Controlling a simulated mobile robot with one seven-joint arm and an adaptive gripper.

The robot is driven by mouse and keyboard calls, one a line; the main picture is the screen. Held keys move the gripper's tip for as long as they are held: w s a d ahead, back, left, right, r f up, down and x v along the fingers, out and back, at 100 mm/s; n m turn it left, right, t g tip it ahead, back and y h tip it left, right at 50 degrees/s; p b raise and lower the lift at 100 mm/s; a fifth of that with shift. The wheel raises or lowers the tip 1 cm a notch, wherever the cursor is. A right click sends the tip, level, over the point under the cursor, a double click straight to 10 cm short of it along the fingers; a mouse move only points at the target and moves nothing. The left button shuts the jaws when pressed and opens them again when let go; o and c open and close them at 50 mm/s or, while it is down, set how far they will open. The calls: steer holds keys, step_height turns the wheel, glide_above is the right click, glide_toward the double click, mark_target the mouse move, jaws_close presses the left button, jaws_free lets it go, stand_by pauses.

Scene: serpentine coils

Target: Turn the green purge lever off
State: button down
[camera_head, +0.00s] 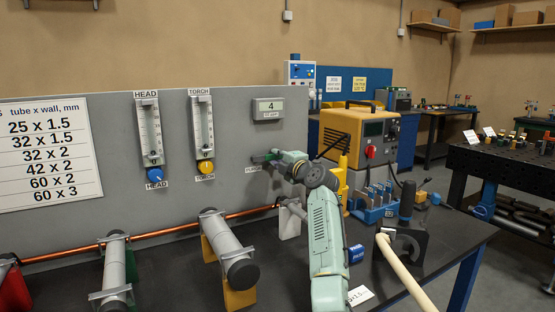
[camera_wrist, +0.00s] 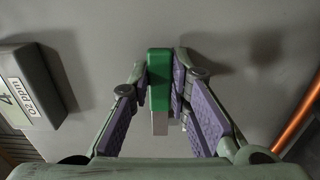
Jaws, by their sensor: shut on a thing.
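The green purge lever (camera_head: 262,158) is on the grey panel, beside a partly hidden label and below the small display box. In the head view it lies roughly level, and my gripper (camera_head: 274,158) covers part of it. In the wrist view the green lever (camera_wrist: 159,80) stands between the purple-padded fingers of my gripper (camera_wrist: 166,82), with a light grey stub at its lower end. The fingers are shut on the lever. My arm reaches up to it from the front of the bench.
The O2 ppm display (camera_head: 268,109) reads 4; it is close to my gripper in the wrist view (camera_wrist: 28,88). A copper pipe (camera_head: 165,233) runs below the lever. HEAD (camera_head: 148,130) and TORCH (camera_head: 201,125) flowmeters are left. A yellow power unit (camera_head: 345,135) stands right.

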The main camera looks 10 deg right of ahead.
steer(key=c, duration=1.5)
jaws_free()
steer(key=shift+s, duration=0.15)
steer(key=v, duration=1.2)
